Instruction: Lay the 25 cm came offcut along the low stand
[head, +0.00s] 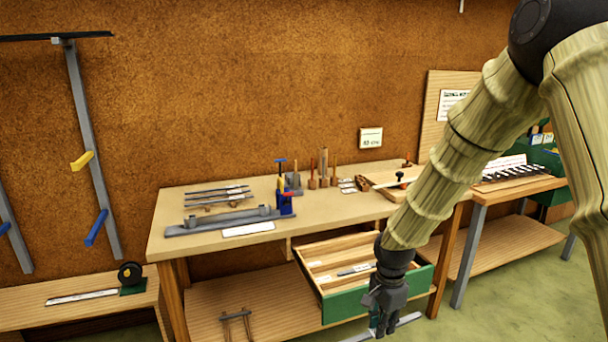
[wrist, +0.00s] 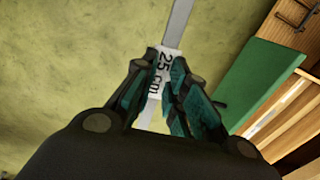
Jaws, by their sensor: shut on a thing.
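My gripper (head: 380,318) hangs in front of the open drawer in the head view. It is shut on a thin grey came strip (head: 408,320) that sticks out on both sides of the fingers. In the wrist view my gripper (wrist: 166,90) pinches the strip (wrist: 180,20) at a white label reading "25 cm"; green floor shows beneath it. A small low stand with two uprights and a crossbar (head: 236,315) is on the bench's lower shelf, left of my gripper and apart from the strip. It partly shows in the wrist view (wrist: 302,12).
The bench top (head: 330,215) holds several strips on a wooden rest, a grey-blue fixture and upright tools. The lower shelf (head: 280,310) is mostly bare around the stand.

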